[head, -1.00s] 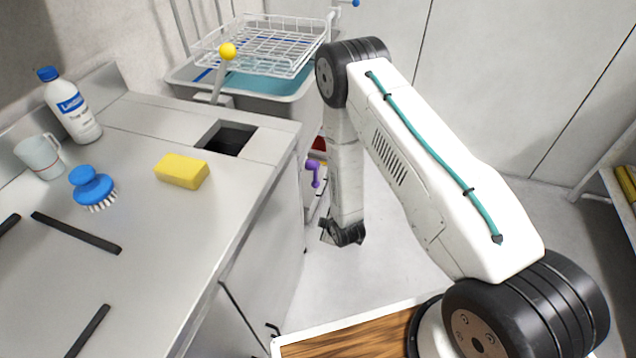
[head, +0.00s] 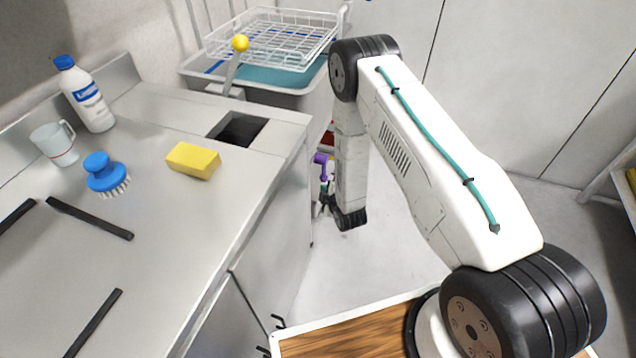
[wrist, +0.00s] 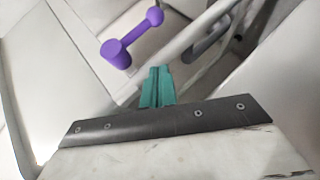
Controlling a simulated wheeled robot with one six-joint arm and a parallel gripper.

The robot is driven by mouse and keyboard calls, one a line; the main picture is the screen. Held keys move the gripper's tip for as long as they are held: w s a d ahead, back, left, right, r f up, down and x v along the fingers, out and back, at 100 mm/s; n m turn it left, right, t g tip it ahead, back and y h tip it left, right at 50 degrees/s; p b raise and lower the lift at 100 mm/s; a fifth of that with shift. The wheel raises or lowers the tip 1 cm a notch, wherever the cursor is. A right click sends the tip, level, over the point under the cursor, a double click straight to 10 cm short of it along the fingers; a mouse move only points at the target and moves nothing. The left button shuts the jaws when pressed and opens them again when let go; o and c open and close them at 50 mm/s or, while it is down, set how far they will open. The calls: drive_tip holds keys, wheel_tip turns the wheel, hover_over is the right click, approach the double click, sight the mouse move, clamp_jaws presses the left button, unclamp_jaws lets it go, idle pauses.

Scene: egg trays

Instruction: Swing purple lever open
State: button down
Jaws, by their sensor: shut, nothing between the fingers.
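The purple lever (head: 320,160) is on the side of the unit beyond the counter's right end, low down next to my arm. In the wrist view the purple lever (wrist: 136,38) has a thick round base at left and a thin arm rising right to a ball end. My gripper (wrist: 157,75) has its teal fingers shut together and empty, just below and right of the lever's base in the picture. The fingers look apart from the lever, though depth is hard to judge. In the head view the gripper is small and partly hidden by the wrist.
The counter (head: 150,250) at left holds a yellow sponge (head: 193,161), a blue brush (head: 106,174), a mug (head: 56,144) and a bottle (head: 86,94). A yellow-knobbed lever (head: 240,44) stands by the wire rack (head: 270,40). A pale bar (wrist: 195,30) passes close beside the fingers. The floor at right is clear.

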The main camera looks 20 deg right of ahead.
sight(323, 181)
drive_tip(key=shift+w+d+f, duration=0.3)
drive_tip(key=shift+w+f, duration=0.65)
drive_tip(key=shift+w, duration=0.55)
drive_tip(key=shift+w+d+f, duration=0.3)
drive_tip(key=shift+w+f, duration=0.6)
drive_tip(key=shift+w, duration=0.55)
drive_tip(key=shift+w+d+f, duration=0.3)
drive_tip(key=shift+w+f, duration=0.65)
drive_tip(key=shift+w, duration=0.55)
